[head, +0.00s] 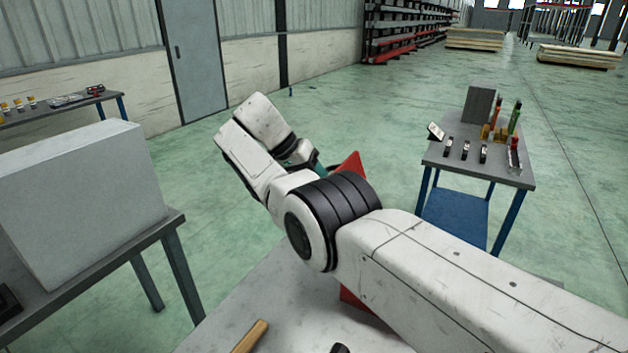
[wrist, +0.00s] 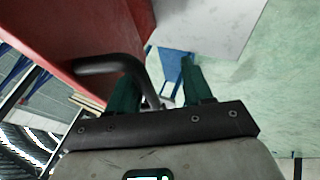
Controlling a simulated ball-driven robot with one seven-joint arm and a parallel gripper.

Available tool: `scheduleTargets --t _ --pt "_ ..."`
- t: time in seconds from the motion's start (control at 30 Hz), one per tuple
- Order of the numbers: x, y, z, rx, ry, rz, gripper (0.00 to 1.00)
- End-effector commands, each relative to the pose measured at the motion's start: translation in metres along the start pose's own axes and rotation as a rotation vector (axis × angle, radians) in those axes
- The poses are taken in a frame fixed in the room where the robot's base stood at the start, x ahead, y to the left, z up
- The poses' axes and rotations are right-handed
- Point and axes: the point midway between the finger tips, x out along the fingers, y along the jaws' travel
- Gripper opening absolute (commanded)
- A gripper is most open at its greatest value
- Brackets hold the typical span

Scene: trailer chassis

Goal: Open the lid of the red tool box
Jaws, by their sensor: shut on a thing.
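The red tool box is mostly hidden behind my arm in the head view. A tilted red corner (head: 351,164) shows above the arm, and a small red part (head: 352,299) shows below it. In the wrist view a broad red panel (wrist: 60,30) fills the upper left, with a dark bent handle (wrist: 105,64) on it. My gripper (wrist: 158,82) has green fingers on both sides of the handle and is shut on it. How far the lid stands open is hard to tell.
The box is on a grey table (head: 235,315), with a wooden-handled tool (head: 250,337) at its front. A grey block (head: 85,200) stands on a bench at left. A small table (head: 470,160) with tools stands at right. Green floor is open beyond.

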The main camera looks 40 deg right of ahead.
Motion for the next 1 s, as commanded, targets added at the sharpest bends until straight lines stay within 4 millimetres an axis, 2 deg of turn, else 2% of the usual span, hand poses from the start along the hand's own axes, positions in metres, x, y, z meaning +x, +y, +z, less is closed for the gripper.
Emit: scheduleTargets --t 0.17,0.33,0.47,0.63,1.0 --pt "-0.007 0.000 -0.002 -0.002 0.003 -0.008 0.40" --pt "-0.027 0.014 -0.011 0.000 0.002 -0.007 0.40" --pt "-0.035 0.021 -0.008 -0.006 0.003 -0.008 0.40" --pt "-0.042 0.038 -0.006 0.002 -0.002 -0.004 0.40" --pt "-0.071 0.081 0.004 0.002 -0.003 -0.003 0.40"
